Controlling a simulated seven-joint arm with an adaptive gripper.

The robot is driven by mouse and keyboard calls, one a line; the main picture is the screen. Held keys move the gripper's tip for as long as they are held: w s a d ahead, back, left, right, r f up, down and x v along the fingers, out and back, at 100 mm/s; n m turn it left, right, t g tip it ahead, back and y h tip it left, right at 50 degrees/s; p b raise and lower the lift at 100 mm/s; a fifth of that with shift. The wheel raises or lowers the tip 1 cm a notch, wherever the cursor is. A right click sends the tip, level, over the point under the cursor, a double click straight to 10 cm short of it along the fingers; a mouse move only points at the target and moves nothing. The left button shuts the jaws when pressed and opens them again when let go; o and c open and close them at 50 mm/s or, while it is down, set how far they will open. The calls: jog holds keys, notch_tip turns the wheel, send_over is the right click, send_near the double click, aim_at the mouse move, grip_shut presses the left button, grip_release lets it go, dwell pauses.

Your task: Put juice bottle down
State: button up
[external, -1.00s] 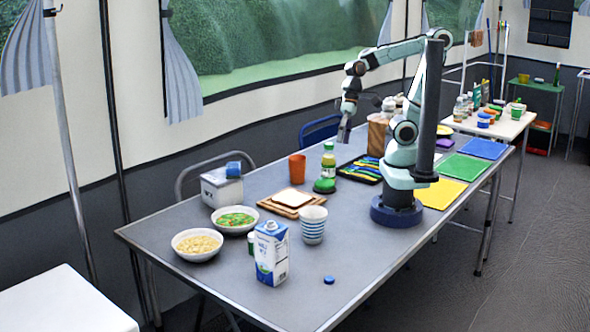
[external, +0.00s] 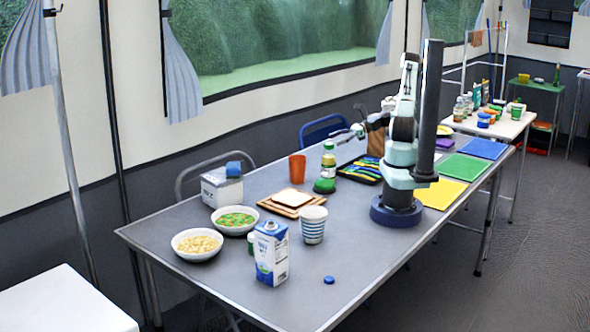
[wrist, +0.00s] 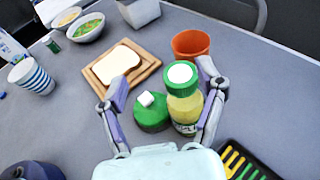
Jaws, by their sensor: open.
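The juice bottle (external: 328,158), yellow with a green cap and a pale label, stands upright on the grey table. In the wrist view the juice bottle (wrist: 185,108) is seen from above, close to the right finger. My gripper (wrist: 163,80) is open, its fingers spread either side of the bottle and a low green item (wrist: 150,113) with a white top. I cannot tell whether the right finger touches the bottle. In the external view my gripper (external: 347,134) is small and hangs at the far side of the table, to the right of the bottle.
An orange cup (wrist: 190,43) stands right behind the bottle. A board with bread (wrist: 117,65) lies to the left. A black tray of coloured utensils (external: 362,170) lies to the right. A milk carton (external: 271,253), bowls and striped cup (external: 313,225) are farther left.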

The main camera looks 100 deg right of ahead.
aim_at(329, 143)
jog(key=f, duration=0.1)
jog(key=w+d+m+h, duration=0.1)
jog(key=w+f+m+h, duration=0.1)
jog(key=shift+w+d+f, duration=0.25)
jog(key=shift+f, duration=0.1)
grip_shut()
dwell(0.4)
